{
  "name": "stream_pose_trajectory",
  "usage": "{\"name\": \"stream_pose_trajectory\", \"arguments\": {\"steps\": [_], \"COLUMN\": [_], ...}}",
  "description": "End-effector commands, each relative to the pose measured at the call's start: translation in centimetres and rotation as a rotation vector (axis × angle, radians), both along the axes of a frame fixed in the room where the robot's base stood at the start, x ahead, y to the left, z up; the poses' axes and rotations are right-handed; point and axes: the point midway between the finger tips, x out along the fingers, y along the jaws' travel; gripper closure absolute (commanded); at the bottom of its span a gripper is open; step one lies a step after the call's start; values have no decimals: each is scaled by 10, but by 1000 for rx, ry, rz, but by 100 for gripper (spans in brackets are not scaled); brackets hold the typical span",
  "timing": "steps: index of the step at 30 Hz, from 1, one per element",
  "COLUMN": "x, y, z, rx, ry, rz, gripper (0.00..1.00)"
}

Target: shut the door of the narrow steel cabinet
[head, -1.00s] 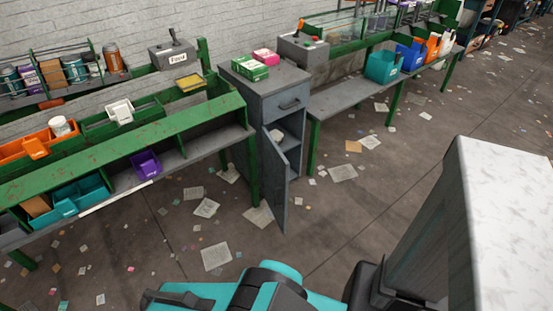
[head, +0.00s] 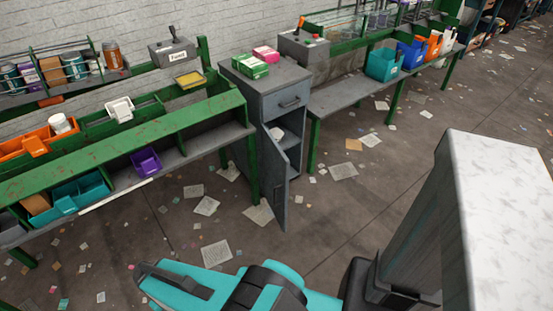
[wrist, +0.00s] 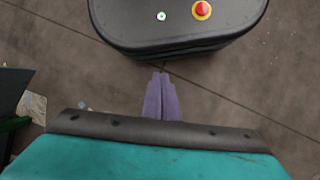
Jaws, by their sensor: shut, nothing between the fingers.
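The narrow steel cabinet (head: 286,90) is grey and stands between two green-framed benches in the head view. It has a drawer with a handle above an open compartment, where a small white thing shows. Its door (head: 276,172) stands ajar, hinged on the left side and swung out towards me. My gripper (wrist: 161,80) shows in the wrist view as two purple-grey fingers pressed together, empty, above bare floor. Neither cabinet nor door can be made out in the wrist view. In the head view the fingertips cannot be made out, and my arm is well apart from the door.
Green and pink boxes (head: 252,67) sit on the cabinet top. A left bench (head: 130,135) with bins and a right bench (head: 345,97) flank the cabinet closely. Papers litter the floor (head: 215,253); the floor in front of the cabinet is otherwise free.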

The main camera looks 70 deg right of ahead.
Motion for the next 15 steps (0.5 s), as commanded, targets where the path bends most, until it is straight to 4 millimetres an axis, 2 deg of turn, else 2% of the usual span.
{"name": "stream_pose_trajectory", "arguments": {"steps": [1, 6, 11, 15], "x": [15, 49, 73, 87], "y": [-16, -67, -121, -173], "z": [4, 24, 46, 68], "rx": [-24, -108, -187, -258], "ry": [-17, -62, -99, -131], "rz": [-59, -254, -439, -606], "gripper": [100, 100, 100, 100]}}
